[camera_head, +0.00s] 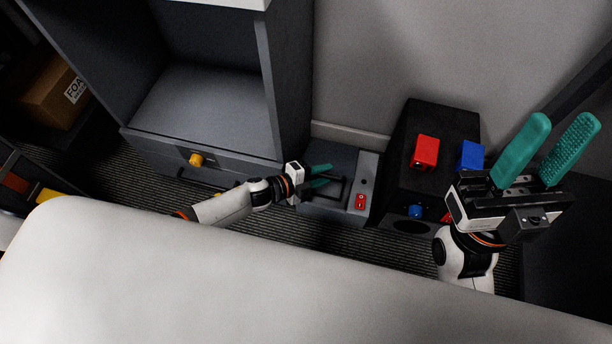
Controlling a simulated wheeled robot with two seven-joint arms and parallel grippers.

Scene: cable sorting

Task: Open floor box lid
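A low grey box (345,155), which I take to be the floor box, stands on the floor against the wall. Its right strip carries a red switch (361,201). A dark rectangular frame (345,190) shows on its top; I cannot tell whether this is the lid's handle or an opening. My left gripper (325,175) is over the left part of the box top, with its teal fingers apart and pointing right. The fingers partly cover the frame; contact is unclear. My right gripper (545,150) is raised at the right, its teal fingers wide apart and empty.
A black box (405,170) right of the grey box bears a red block (425,152) and a blue block (471,155). A grey cabinet (285,80) with a yellow knob (196,160) stands at the left. A cardboard box (50,92) is far left.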

